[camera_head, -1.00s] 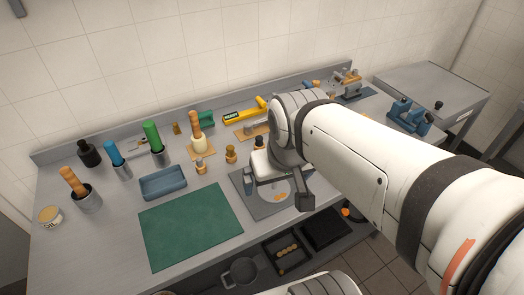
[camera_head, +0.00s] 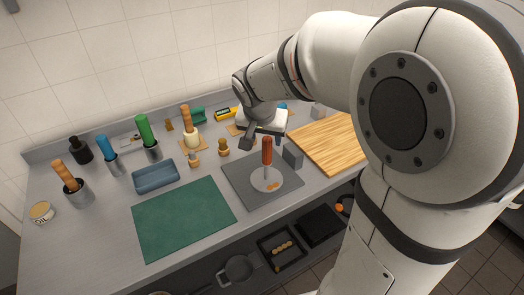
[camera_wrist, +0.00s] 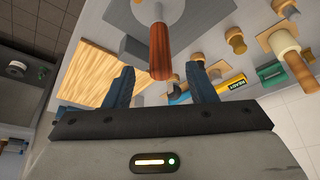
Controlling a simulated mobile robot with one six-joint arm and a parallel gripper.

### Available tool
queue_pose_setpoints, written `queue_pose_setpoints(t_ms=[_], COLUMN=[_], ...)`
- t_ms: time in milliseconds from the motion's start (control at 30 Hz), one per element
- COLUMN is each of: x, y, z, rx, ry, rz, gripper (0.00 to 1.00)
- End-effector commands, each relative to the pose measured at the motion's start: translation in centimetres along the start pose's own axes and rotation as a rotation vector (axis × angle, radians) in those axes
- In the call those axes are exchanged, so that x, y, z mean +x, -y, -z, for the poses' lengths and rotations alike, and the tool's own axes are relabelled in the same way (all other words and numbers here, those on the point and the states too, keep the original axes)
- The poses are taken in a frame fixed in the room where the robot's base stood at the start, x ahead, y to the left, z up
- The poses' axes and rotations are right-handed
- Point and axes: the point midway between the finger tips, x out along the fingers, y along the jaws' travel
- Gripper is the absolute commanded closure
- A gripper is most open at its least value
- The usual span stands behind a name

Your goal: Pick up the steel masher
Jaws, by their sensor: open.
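My gripper (camera_head: 264,141) is open and empty, close to the handle's top and tilted over the counter. I cannot tell whether the handle end is truly between the fingers or just beyond them.
A grey block (camera_head: 292,156) stands right beside the mat, with a wooden board (camera_head: 322,145) further right. A small wooden piece (camera_head: 223,148) and a pale wooden-handled tool (camera_head: 190,138) stand to the left. The green mat (camera_head: 185,220) is clear.

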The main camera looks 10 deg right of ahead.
Motion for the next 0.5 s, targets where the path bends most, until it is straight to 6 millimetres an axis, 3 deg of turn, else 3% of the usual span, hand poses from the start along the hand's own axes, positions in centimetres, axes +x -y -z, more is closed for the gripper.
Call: queue_pose_setpoints(t_ms=[500], x=[6.1], y=[0.0], z=[-0.3], rx=[0.004], ry=[0.003], rz=[-0.003], gripper=[0.49])
